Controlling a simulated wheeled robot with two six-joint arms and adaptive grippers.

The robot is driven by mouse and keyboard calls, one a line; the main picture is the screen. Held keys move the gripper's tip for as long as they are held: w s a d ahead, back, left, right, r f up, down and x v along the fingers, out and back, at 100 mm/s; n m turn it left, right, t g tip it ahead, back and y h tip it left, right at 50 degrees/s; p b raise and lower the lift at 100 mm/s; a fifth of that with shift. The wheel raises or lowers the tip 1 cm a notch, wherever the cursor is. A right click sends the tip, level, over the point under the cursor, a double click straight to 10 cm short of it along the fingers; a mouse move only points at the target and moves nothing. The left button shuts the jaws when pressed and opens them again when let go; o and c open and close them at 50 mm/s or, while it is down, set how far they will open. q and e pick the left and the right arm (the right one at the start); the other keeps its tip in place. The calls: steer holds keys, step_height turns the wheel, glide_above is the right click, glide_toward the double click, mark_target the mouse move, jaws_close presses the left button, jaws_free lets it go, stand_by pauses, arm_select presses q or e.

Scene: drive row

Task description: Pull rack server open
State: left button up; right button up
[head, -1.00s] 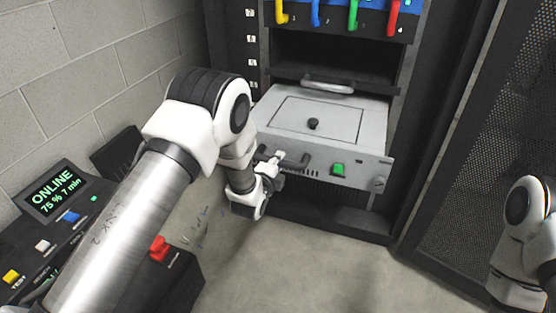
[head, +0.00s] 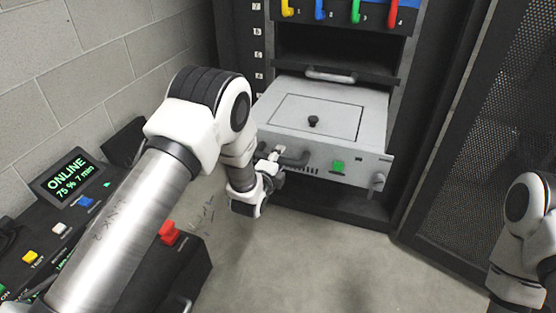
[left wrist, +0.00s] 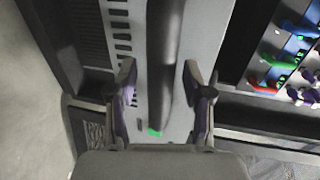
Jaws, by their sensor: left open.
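The rack server (head: 352,152) is a light grey drawer-like unit sticking well out of the dark rack, with a lid and black knob on top. Its front has a dark left handle (head: 293,159), a green button and a right handle (head: 377,182). My left gripper (head: 272,158) is at the left handle. In the left wrist view the dark handle bar (left wrist: 165,60) runs between the two spread fingers (left wrist: 160,90), with a gap visible on each side. The right arm shows at the right edge, its gripper out of frame.
Coloured handles (head: 355,12) hang on a blue unit above an empty bay. A perforated rack door (head: 480,150) stands at right. A console with an ONLINE screen (head: 70,174) and a red switch (head: 169,232) are at left. Floor in front is clear.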

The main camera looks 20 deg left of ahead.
arm_select(q)
steer(key=v, duration=1.2)
steer(key=s+a+f+n+g+y, duration=0.1)
steer(key=s+a+f+n+g, duration=0.15)
steer(key=s+f, duration=0.55)
steer(key=s+a+f+n+g, duration=0.1)
steer(key=s+f+n+g, duration=0.1)
steer(key=s+f+g, duration=0.5)
steer(key=s+f+n+g, duration=0.35)
steer(key=s+n, duration=0.25)
steer(key=s, duration=0.3)
steer(key=s+f+n+g, duration=0.2)
steer(key=s+f+n, duration=0.2)
steer(key=s+n, duration=0.4)
step_height(320, 180, up, 26)
steer(key=s+p, duration=0.1)
steer(key=p, duration=2.5)
steer(key=shift+s+g, duration=0.25)
steer(key=shift+g, duration=0.05)
